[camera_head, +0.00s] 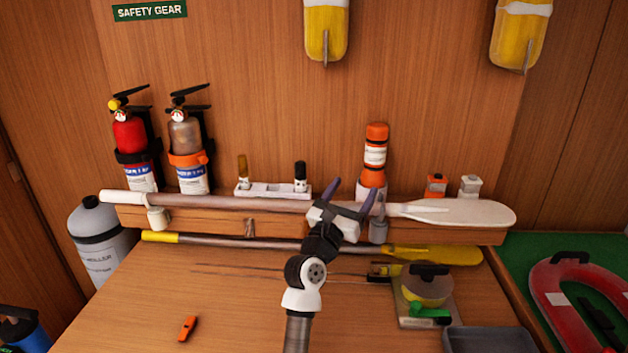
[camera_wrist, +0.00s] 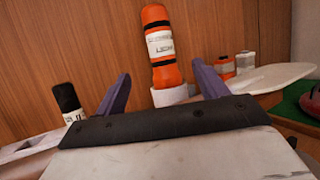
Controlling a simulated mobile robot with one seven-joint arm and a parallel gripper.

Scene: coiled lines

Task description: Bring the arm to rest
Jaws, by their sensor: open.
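My gripper (camera_head: 348,194) is raised over the table, in front of the shelf, with its two purple fingers spread apart. In the wrist view my gripper (camera_wrist: 160,92) shows nothing held between the fingers. An orange canister with a white label (camera_head: 376,150) stands upright in a white holder on the shelf behind the gripper. In the wrist view the canister (camera_wrist: 160,45) shows beyond the gap between the fingers. A grey and white paddle (camera_head: 460,211) lies along the front of the shelf, and my gripper hides part of its shaft.
Two fire extinguishers (camera_head: 129,140) stand at the left. A yellow paddle (camera_head: 430,254) lies below the shelf. A reel-like item (camera_head: 427,288) and a grey tray (camera_head: 490,341) are at the right of the table (camera_head: 230,315). An orange item (camera_head: 187,328) lies front left. The table's middle left is mostly clear.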

